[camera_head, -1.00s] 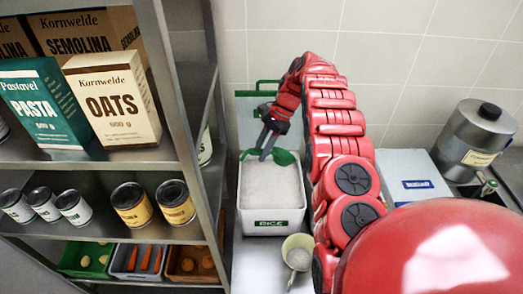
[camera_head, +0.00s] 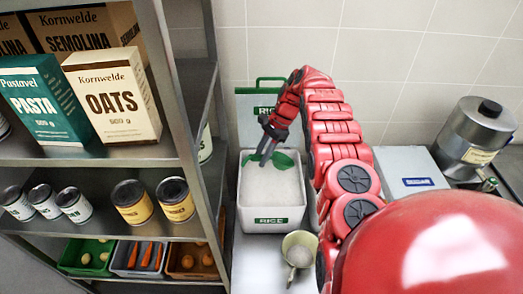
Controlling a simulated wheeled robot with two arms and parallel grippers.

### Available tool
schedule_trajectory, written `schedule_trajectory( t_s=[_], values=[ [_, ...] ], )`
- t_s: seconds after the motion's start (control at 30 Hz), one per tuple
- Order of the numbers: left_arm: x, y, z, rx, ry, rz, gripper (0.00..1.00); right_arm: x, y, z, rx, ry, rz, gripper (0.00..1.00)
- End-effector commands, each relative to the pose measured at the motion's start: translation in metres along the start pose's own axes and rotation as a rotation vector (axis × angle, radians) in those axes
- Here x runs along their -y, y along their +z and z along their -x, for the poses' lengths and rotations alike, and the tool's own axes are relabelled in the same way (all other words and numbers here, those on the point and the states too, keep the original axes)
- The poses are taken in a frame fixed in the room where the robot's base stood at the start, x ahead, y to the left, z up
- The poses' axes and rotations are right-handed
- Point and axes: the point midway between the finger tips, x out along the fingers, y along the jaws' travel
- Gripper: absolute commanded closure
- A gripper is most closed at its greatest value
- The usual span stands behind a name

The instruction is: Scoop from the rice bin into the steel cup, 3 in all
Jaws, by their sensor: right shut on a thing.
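The white rice bin (camera_head: 271,210) stands on the counter with a green "RICE" label on its front and white rice (camera_head: 272,188) inside. A green scoop (camera_head: 286,159) is at the back of the bin, over or in the rice; I cannot tell how deep it sits or whether it holds rice. My right gripper (camera_head: 266,147) is shut on the scoop, above the bin's back part. The steel cup (camera_head: 299,240) stands in front of the bin, to its right, with something pale inside. My left gripper is not in view.
A metal shelf (camera_head: 100,158) with an oats box (camera_head: 112,97), a pasta box (camera_head: 45,100) and several cans stands at the left. A green-edged lid (camera_head: 262,102) leans behind the bin. A steel canister (camera_head: 474,133) stands at the right. My red right arm covers the middle.

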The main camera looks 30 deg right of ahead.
Motion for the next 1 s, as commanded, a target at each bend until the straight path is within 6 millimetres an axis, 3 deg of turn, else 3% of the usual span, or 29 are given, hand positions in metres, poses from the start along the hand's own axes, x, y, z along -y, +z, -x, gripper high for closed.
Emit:
schedule_trajectory(
  t_s=[0.7, 1.0],
  values=[
    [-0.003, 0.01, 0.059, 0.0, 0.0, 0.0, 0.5, 0.0, -0.039, -0.065, 0.001, 0.0, 0.0, 1.0],
    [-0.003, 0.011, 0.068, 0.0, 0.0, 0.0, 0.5, 0.0, -0.044, -0.073, 0.001, 0.0, 0.001, 1.0]
  ],
)
